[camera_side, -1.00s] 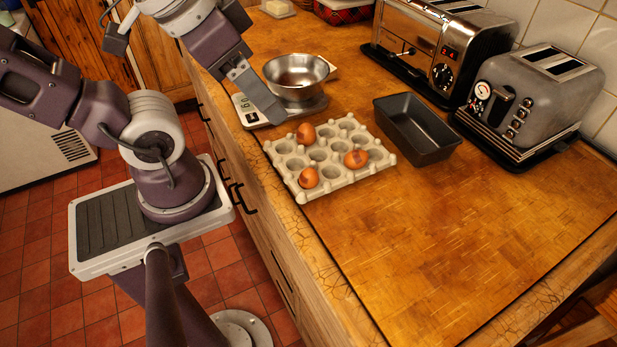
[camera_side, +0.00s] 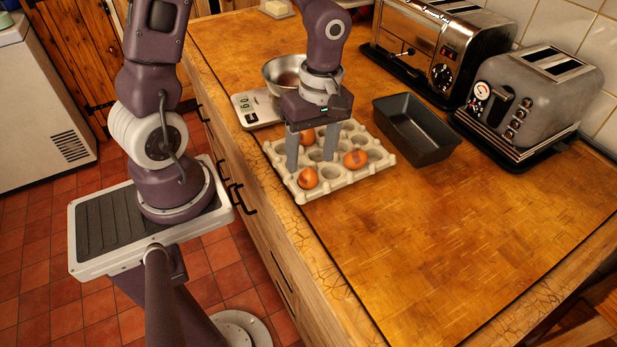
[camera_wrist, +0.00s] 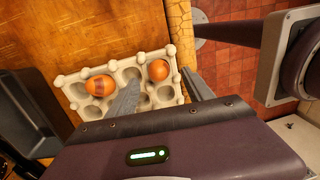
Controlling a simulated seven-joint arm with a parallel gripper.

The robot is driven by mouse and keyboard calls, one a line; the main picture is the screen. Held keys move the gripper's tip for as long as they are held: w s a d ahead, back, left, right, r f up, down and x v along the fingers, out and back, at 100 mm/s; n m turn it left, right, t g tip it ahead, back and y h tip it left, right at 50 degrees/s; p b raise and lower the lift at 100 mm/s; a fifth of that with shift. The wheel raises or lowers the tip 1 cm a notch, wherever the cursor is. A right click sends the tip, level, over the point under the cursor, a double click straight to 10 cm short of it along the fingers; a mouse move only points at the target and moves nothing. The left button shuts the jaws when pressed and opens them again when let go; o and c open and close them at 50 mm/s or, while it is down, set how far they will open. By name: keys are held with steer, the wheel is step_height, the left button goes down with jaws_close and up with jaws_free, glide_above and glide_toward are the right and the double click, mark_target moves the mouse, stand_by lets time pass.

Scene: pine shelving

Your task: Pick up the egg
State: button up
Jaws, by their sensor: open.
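Three brown eggs sit in a pale egg tray (camera_side: 340,180) on the wooden counter. One egg (camera_side: 308,177) is in the front corner, one (camera_side: 355,158) is at the right side, and one (camera_side: 306,138) is at the back left, partly covered by my gripper. My gripper (camera_side: 311,160) is open above the tray, fingers pointing down and empty. The wrist view shows the front corner egg (camera_wrist: 158,70) just beyond the space between the fingers. The right-side egg (camera_wrist: 100,86), with a darker band, lies left of them. The third egg is hidden there.
A dark loaf tin (camera_side: 415,130) stands right of the tray. A scale (camera_side: 255,110) with a metal bowl (camera_side: 282,72) is behind it. Two toasters (camera_side: 445,50) (camera_side: 530,100) stand at the right. The front counter (camera_side: 450,240) is clear.

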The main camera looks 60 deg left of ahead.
mark_target(310, 169)
step_height(310, 169, down, 4)
steer(key=shift+s+f, duration=0.1)
steer(key=c, duration=0.9)
steer(key=shift+o, duration=0.2)
step_height(310, 169, up, 10)
steer(key=w+a+r, duration=0.3)
steer(key=a, duration=0.5)
steer(key=w+a+r, duration=0.4)
steer(key=a, duration=0.4)
steer(key=w+a+f, duration=0.1)
steer(key=w+a, duration=0.1)
steer(key=a, duration=0.4)
steer(key=w+a+f, duration=0.1)
steer(key=w+a, duration=0.2)
steer(key=a, duration=0.4)
steer(key=shift+a, duration=0.3)
steer(key=shift+w+f, duration=0.1)
steer(key=shift+f, duration=0.1)
